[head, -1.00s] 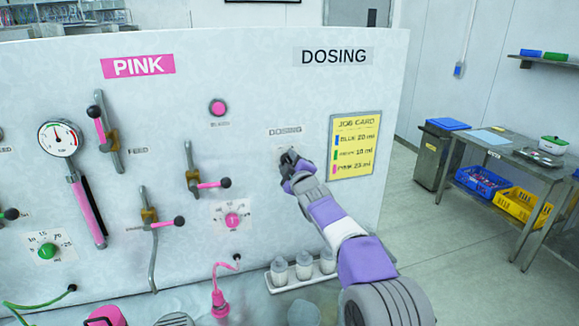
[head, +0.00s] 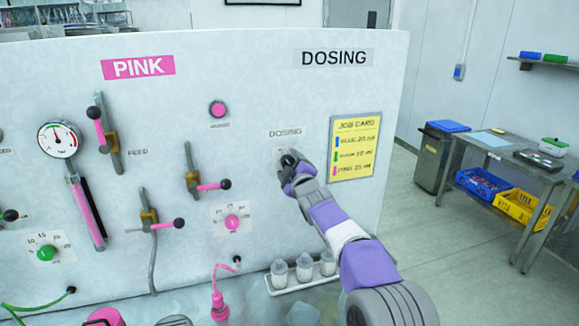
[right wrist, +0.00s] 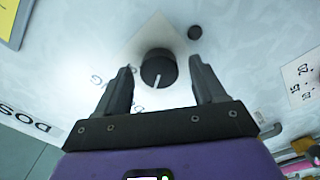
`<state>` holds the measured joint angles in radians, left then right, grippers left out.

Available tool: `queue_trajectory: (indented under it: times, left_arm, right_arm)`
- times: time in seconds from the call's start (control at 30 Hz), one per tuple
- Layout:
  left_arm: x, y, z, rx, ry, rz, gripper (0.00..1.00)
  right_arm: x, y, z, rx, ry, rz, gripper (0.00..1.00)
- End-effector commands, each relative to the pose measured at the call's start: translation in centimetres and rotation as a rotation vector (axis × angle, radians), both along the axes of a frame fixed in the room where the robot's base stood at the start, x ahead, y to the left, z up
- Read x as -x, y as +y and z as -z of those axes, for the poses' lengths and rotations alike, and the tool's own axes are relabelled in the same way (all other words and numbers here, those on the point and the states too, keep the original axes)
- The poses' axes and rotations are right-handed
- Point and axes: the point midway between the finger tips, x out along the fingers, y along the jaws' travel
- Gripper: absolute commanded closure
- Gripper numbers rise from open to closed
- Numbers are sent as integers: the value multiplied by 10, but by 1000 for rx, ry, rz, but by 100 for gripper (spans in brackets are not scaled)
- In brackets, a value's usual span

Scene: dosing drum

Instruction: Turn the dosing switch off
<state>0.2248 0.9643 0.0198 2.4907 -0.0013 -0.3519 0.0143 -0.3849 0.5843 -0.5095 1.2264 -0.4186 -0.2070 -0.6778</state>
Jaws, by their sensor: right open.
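The dosing switch is a round black knob (right wrist: 158,68) with a white pointer line, on a pale plate (right wrist: 133,45) on the panel. In the right wrist view the line points toward the gripper's base, slightly left. My right gripper (right wrist: 161,80) is open, with one finger on each side of the knob and a visible gap on both sides. In the head view the right gripper (head: 290,163) is at the panel just below the DOSING label (head: 286,132) and largely hides the switch. I cannot read the switch's position marks. My left gripper is not in view.
A yellow job card (head: 355,147) is right of the switch. A small black round part (right wrist: 194,32) sits near the knob. White bottles (head: 304,268) stand on a ledge below my right arm. Pink-handled levers (head: 212,186) and a pink dial (head: 232,222) are to the left.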

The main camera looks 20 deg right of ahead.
Motion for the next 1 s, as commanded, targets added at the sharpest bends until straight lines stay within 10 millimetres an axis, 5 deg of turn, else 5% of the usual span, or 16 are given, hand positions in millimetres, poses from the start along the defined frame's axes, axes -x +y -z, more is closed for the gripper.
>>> queue_trajectory:
  times: [0.5, 1.0]
  left_arm:
    - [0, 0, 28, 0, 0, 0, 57]
    - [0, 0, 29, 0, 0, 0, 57]
  right_arm:
    - [65, -2, 0, -1, -3, -1, 30]
    - [69, -3, 0, 0, -2, 0, 30]
